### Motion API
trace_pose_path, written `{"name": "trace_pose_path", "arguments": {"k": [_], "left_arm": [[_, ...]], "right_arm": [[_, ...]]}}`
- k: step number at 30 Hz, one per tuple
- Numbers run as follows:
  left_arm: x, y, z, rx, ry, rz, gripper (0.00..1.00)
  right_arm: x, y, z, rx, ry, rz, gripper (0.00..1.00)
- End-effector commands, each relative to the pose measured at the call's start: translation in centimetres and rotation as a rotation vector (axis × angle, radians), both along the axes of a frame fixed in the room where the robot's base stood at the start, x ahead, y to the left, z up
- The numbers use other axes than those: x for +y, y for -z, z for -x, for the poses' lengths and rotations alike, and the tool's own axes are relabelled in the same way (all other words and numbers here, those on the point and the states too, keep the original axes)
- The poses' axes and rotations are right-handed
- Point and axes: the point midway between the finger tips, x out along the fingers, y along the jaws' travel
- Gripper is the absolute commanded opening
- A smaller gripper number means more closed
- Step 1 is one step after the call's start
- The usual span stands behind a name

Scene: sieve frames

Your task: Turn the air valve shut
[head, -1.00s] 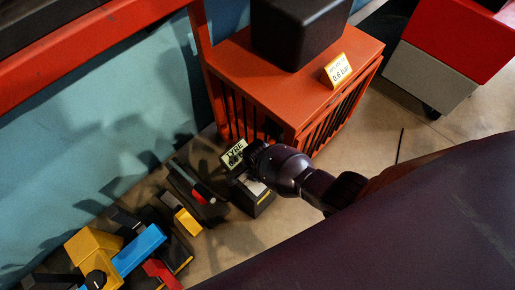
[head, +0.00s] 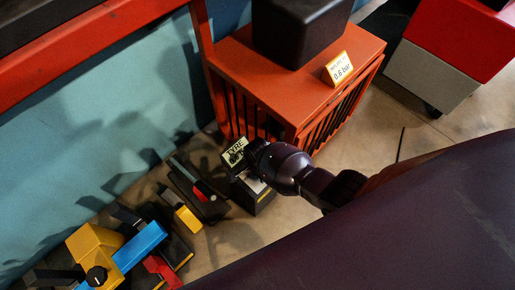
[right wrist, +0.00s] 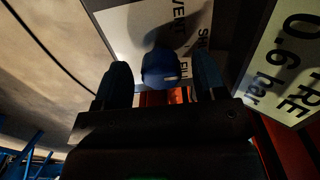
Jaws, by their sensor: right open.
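The air valve's blue knob (right wrist: 160,68) shows in the right wrist view on a white plate (right wrist: 120,22) lettered VENT, FILL and a partly hidden word starting SH. A pale mark is on the knob's right side. My right gripper (right wrist: 161,78) is open, with one finger on each side of the knob and gaps showing. In the head view my right gripper (head: 240,165) is over the dark valve box (head: 262,203) and hides the knob. A pale panel reading TYRE (head: 235,151) stands behind it; the wrist view shows 0.6 bar on this panel (right wrist: 288,62). My left gripper is not in view.
An orange cabinet (head: 290,85) stands just behind the valve box, with a 0.6 bar card (head: 338,69) and a black block (head: 300,30) on top. Black, yellow, blue and red parts (head: 140,245) crowd the floor at left. Floor right of the cabinet is mostly clear.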

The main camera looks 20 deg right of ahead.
Motion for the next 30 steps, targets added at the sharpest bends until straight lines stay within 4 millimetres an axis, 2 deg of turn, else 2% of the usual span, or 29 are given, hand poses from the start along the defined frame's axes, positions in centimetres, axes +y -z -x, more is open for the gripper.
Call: {"name": "trace_pose_path", "arguments": {"k": [5,11,15,21,30], "left_arm": [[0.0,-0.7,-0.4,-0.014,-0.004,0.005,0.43],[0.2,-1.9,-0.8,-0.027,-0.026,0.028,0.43],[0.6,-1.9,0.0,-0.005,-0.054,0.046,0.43],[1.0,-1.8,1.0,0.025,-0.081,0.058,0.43],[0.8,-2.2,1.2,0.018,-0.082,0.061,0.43]], "right_arm": [[0.0,-1.0,-0.3,-0.006,0.000,0.000,0.65],[0.0,-4.5,-0.8,-0.016,0.000,0.001,0.65],[0.0,-7.2,-0.8,-0.018,0.000,0.000,0.65],[0.0,-9.9,-0.5,-0.012,0.001,-0.001,0.65],[0.0,-10.9,0.0,-0.001,0.000,0.000,0.65]]}}
